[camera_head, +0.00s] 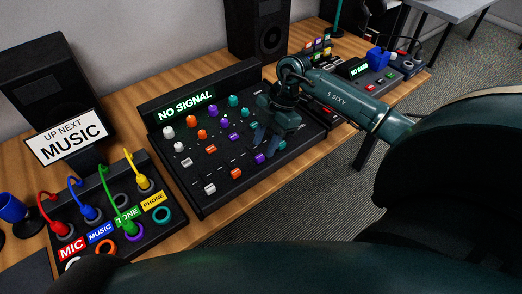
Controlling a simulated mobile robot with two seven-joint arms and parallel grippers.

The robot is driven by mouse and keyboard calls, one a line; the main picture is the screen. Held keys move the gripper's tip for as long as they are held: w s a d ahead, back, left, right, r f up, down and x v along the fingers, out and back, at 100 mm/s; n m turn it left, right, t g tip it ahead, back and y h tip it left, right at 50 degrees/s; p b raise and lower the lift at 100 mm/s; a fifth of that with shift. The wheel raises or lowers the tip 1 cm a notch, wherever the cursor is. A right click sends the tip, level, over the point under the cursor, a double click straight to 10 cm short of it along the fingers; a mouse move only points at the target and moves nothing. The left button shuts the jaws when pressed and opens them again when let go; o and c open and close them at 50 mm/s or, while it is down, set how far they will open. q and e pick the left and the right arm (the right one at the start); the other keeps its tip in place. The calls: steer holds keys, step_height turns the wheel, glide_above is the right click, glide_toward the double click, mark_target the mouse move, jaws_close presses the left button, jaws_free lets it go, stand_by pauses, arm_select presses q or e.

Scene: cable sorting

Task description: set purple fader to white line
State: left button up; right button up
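The mixer (207,207) is a black console with rows of colored knobs and faders. The purple fader cap (260,158) sits in the lower part of the panel, between the orange fader cap (236,173) and the teal one (282,145). My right gripper (265,146) reaches down over the panel just above the purple cap. Its fingers look spread, with nothing visible between them. They hide part of the purple fader's track, and I cannot make out its white line. My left gripper is not in view.
The mixer's display (186,106) reads "NO SIGNAL". A cable box (150,236) with colored plugs stands at the lower left, by an "UP NEXT MUSIC" sign (68,138). Speakers (262,32) stand behind. A device with a blue piece (377,58) is at the right.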

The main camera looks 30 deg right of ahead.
mark_target(260, 156)
steer(key=shift+x, duration=1.8)
steer(key=shift+c, duration=0.6)
jaws_close()
